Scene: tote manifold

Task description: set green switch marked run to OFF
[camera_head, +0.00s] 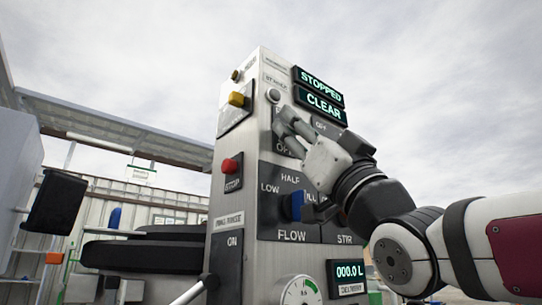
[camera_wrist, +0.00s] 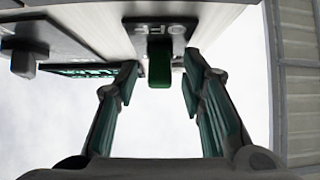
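The control panel (camera_head: 243,135) is a tall grey metal column with switches and displays. In the wrist view the green switch (camera_wrist: 159,66) sticks out from a dark plate marked OFF (camera_wrist: 165,28). My gripper (camera_wrist: 158,82) is open, with one finger on each side of the switch; whether either touches it is unclear. In the head view my gripper (camera_head: 285,122) is at the upper part of the panel face, below the CLEAR display (camera_head: 322,104). There it hides the green switch, and only part of an OFF label (camera_head: 284,149) shows. The run marking cannot be read.
A STOPPED display (camera_head: 320,82) is at the panel top. A yellow knob (camera_head: 236,99), a red stop button (camera_head: 230,166) and a blue FLOW selector (camera_head: 296,205) stick out nearby. A grey knob (camera_wrist: 24,62) is left of the switch in the wrist view.

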